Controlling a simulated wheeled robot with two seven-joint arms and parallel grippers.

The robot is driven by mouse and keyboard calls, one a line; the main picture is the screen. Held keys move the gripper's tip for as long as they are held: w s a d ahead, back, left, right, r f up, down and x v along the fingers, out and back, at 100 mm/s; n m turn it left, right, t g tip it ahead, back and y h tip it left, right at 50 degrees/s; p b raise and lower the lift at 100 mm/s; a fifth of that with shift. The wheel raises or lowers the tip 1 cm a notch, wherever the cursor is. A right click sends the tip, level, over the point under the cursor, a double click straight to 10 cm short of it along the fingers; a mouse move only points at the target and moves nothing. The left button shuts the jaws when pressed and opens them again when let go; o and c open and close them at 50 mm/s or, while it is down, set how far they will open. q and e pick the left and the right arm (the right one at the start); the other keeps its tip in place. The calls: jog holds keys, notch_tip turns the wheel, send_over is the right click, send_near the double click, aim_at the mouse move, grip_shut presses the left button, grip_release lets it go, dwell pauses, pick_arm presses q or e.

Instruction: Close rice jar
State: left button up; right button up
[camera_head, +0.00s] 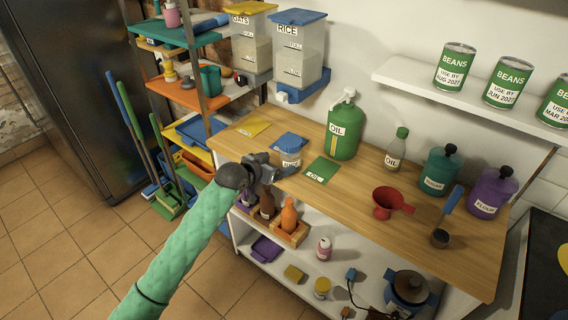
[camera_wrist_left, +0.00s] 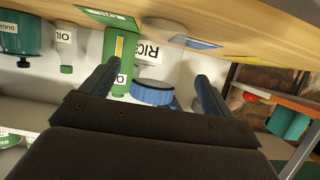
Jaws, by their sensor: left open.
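In the left wrist view, which is upside down, the jar's RICE label (camera_wrist_left: 152,52) and the ridged blue lid (camera_wrist_left: 153,94) appear between the two fingers. My left gripper (camera_head: 271,170) is open and empty, just left of and in front of the jar. My right gripper is not in view.
A green card (camera_head: 321,170) lies right of the jar, a yellow card (camera_head: 254,127) behind left. The green oil can (camera_head: 344,130) stands behind right. A red measuring cup (camera_head: 388,203) sits farther right. A rice dispenser (camera_head: 298,50) hangs on the wall behind.

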pick_arm(q)
jog(key=shift+b+v, duration=0.3)
jog(key=shift+v, duration=1.5)
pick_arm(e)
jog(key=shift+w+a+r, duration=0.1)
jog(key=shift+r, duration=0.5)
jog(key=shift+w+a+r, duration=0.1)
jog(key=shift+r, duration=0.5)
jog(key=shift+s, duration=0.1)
